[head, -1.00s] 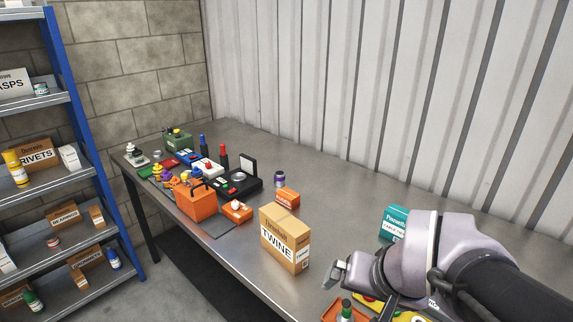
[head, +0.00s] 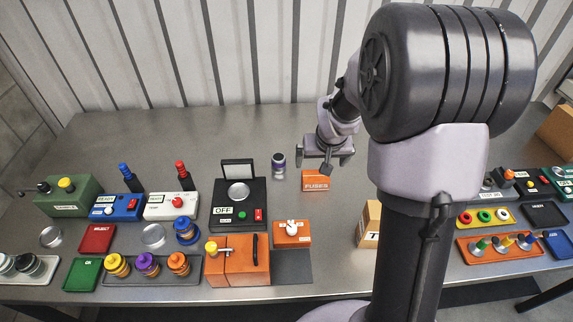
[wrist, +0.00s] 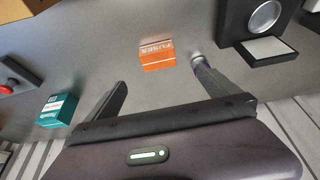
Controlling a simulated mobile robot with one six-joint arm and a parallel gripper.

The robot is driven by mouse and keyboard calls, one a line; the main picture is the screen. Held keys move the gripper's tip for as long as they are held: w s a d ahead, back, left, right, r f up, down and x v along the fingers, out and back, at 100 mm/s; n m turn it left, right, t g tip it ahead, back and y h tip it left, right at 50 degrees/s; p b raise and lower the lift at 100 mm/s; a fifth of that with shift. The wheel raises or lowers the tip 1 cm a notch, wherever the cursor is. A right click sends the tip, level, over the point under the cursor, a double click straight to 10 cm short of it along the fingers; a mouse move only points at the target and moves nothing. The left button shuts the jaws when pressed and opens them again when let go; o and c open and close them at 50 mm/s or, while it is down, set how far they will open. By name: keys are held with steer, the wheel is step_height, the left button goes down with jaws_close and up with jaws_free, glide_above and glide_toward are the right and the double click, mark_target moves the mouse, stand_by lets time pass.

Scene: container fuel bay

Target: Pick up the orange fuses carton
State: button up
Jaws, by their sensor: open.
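The orange fuses carton (head: 316,181) stands on the grey bench top, with a white "FUSES" label on its front. It also shows in the wrist view (wrist: 156,55), ahead of the fingers and roughly between their lines. My gripper (head: 325,168) is open and empty, just behind and above the carton in the head view. In the wrist view its two fingers (wrist: 163,78) are spread wide and the carton lies beyond their tips, apart from them. Nothing hides the carton's label.
A small purple-banded can (head: 279,164) stands just left of the carton; in the wrist view it is close by the right finger. A black box with raised lid (head: 238,211) and an orange switch box (head: 292,235) stand nearby. A twine carton (head: 370,222) is to the right.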

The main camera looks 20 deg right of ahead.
mark_target(316, 177)
steer(key=b+x, duration=0.1)
steer(key=x, duration=0.7)
steer(key=d+b+x, duration=0.1)
steer(key=x, duration=0.3)
steer(key=shift+s+b, duration=0.15)
steer(key=shift+b, duration=0.2)
steer(key=x, duration=0.3)
steer(key=b+x, duration=0.1)
steer(key=x, duration=0.1)
steer(key=shift+w+a+f, duration=0.1)
steer(key=shift+w+f, duration=0.15)
steer(key=shift+w, duration=0.2)
steer(key=shift+r, duration=0.15)
steer(key=c, duration=1.3)
